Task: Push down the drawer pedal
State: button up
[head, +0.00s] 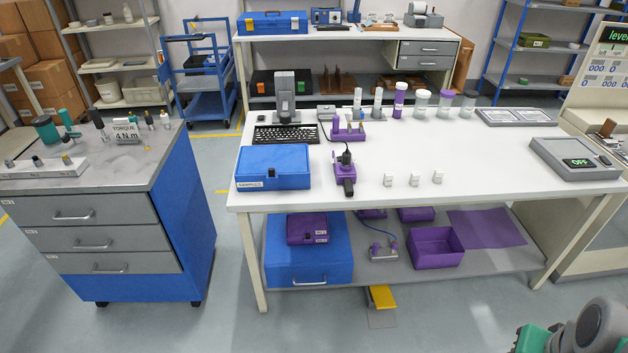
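The pedal (382,297) is a small yellow plate on a grey base on the floor, below the front edge of the table's lower shelf. It looks tilted, and its far end is partly hidden by the shelf. A blue drawer unit (309,273) with a silver handle stands on the lower shelf to the left of the pedal, and its front looks closed. Part of my arm, grey and green, shows in the bottom right corner, well to the right of the pedal. My gripper's fingers are not in view.
The white table (480,160) stands over the shelf, with its left front leg (254,260) left of the pedal. A purple bin (437,247) sits on the shelf. A blue cabinet (186,225) stands at left. The floor in front of the pedal is clear.

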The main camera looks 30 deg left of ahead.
aim_at(382, 296)
jog(key=u, duration=0.75)
jog(key=i, duration=1.65)
